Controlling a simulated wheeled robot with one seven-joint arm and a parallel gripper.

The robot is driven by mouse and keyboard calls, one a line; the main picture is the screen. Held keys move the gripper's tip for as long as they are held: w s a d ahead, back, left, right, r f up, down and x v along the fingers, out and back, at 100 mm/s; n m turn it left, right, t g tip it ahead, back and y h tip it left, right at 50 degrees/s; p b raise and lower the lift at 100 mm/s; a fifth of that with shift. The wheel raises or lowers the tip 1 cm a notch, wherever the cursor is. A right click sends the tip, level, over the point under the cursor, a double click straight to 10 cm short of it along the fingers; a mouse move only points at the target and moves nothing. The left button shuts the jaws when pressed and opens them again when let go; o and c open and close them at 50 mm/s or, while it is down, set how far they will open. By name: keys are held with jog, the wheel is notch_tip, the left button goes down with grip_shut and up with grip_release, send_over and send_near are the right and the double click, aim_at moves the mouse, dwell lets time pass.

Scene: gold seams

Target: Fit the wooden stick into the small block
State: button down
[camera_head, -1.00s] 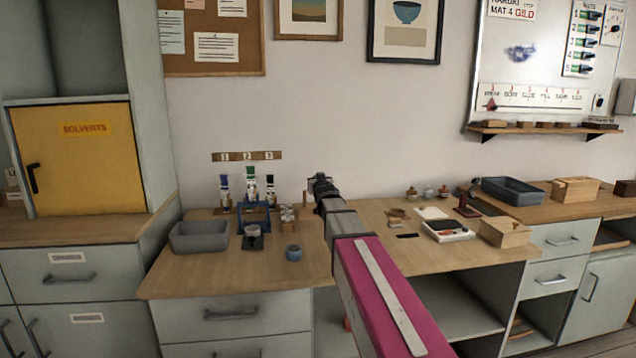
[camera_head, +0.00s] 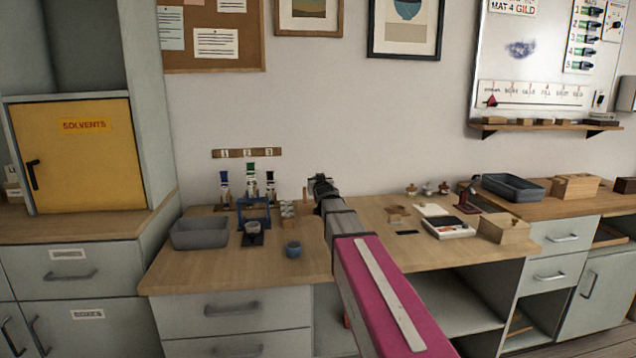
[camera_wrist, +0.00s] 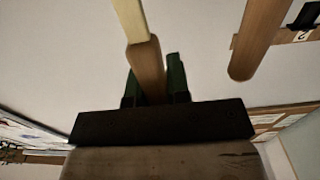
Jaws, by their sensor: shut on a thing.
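My gripper (camera_wrist: 153,82) is shut on a brown wooden stick (camera_wrist: 147,62) with a pale upper part, seen between its green fingers in the wrist view. In the head view my gripper (camera_head: 319,183) is above the back middle of the bench, small and seen from behind; the held stick cannot be made out there. A second brown rod (camera_wrist: 257,38) with a rounded end shows apart from the fingers at the right of the wrist view. A small brown block-like piece (camera_head: 397,213) lies on the bench right of my arm; I cannot tell whether it is the small block.
To the right are a white tray (camera_head: 448,228) and a wooden box (camera_head: 503,229). The front left of the bench is clear.

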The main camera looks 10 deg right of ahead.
jog(key=shift+f, duration=0.2)
dwell(0.5)
jog(key=c, duration=1)
grip_release()
jog(key=shift+s, duration=0.1)
jog(key=shift+s, duration=2.45)
jog(key=s, duration=1)
jog(key=shift+s, duration=0.4)
